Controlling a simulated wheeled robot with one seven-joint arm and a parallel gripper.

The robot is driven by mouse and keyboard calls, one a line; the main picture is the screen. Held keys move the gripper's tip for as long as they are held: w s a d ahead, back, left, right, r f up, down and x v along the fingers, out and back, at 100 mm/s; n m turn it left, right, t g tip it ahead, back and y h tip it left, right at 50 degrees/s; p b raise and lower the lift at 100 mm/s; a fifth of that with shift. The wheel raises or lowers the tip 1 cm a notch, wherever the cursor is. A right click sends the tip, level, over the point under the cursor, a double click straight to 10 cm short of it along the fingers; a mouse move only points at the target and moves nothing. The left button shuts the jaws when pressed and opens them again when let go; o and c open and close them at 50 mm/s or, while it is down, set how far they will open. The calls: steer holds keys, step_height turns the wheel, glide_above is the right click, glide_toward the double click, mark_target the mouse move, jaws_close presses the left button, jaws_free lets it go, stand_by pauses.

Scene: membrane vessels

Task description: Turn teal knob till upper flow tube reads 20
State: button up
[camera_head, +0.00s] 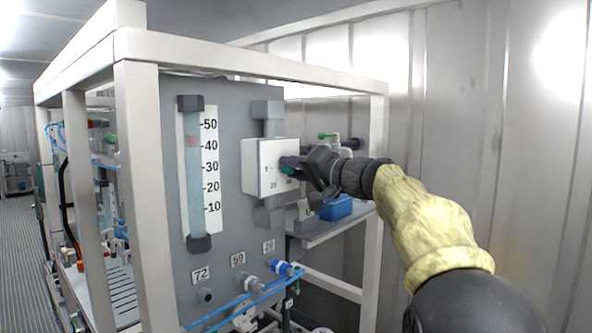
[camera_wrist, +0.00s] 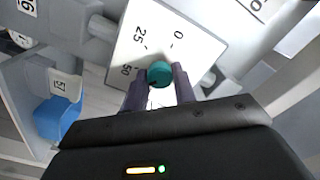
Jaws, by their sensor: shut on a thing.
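The teal knob (camera_wrist: 160,73) sits on a white dial plate marked 0, 25 and 50. My gripper (camera_wrist: 161,78) is shut on the knob, one purple finger on each side of it. In the head view the dial box (camera_head: 262,180) faces left of my arm, and my gripper (camera_head: 293,164) covers most of the knob. The flow tube (camera_head: 194,185) stands upright on the grey panel, with a scale from 10 to 50. A faint reddish float (camera_head: 192,141) shows in it near the 40 mark, perhaps slightly above. The knob's pointer cannot be made out.
A white frame post (camera_head: 145,200) stands left of the panel, another (camera_head: 377,150) behind my arm. A blue box (camera_head: 337,208) lies on a shelf below my gripper.

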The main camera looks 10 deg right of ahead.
steer(key=m+b, duration=0.1)
steer(key=m, duration=0.9)
steer(key=shift+m+b, duration=0.4)
stand_by(0.4)
steer(key=o, duration=1)
steer(key=shift+w, duration=0.1)
steer(key=shift+d, duration=0.1)
steer(key=b+v, duration=0.7)
steer(key=v, duration=1)
steer(key=shift+s, duration=0.25)
